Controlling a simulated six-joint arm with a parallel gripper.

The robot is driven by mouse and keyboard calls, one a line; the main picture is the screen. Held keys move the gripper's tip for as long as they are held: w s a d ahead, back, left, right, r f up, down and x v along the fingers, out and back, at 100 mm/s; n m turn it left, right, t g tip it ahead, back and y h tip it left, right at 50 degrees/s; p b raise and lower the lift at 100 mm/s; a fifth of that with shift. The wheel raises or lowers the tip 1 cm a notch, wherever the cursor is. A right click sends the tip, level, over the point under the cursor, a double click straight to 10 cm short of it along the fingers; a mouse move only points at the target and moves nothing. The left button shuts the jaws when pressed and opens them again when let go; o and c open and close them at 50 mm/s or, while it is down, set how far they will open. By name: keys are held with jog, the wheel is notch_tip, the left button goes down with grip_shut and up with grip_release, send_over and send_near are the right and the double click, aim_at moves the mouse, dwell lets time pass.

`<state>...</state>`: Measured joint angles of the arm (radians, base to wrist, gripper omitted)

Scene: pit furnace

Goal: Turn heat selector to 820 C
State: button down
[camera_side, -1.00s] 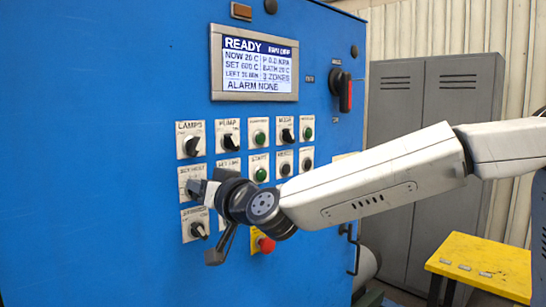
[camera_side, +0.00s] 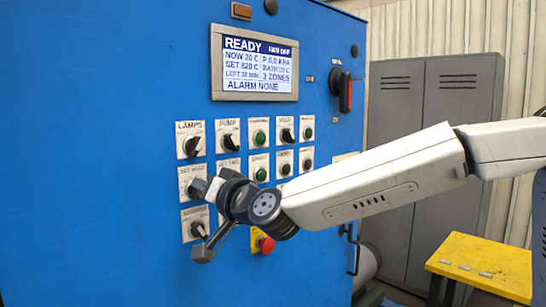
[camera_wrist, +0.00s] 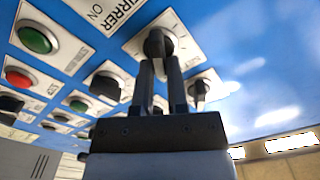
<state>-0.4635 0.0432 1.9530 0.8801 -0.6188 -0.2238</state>
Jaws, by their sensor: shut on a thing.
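The heat selector is a dark rotary knob (camera_wrist: 158,42) on a pale plate in the left column of the blue panel. My gripper (camera_side: 202,187) is at this knob in the side view and hides most of it. In the wrist view my gripper's two fingers (camera_wrist: 160,66) are shut on the knob, one on each side. The display (camera_side: 255,62) above reads READY, NOW 20 C, SET 820 C and ALARM NONE.
Other knobs and green buttons (camera_side: 260,137) sit close around my gripper. A red button (camera_side: 266,245) is below right. A red-handled switch (camera_side: 346,95) is at upper right. A yellow table (camera_side: 485,262) and grey cabinet (camera_side: 435,130) stand to the right.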

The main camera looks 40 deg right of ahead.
jog(key=shift+d+f+m, duration=0.1)
jog(key=shift+m, duration=1.1)
jog(key=c, duration=0.6)
grip_release()
jog(key=shift+c, duration=0.2)
jog(key=shift+s, duration=0.1)
jog(key=s, duration=0.7)
jog(key=shift+s, duration=0.35)
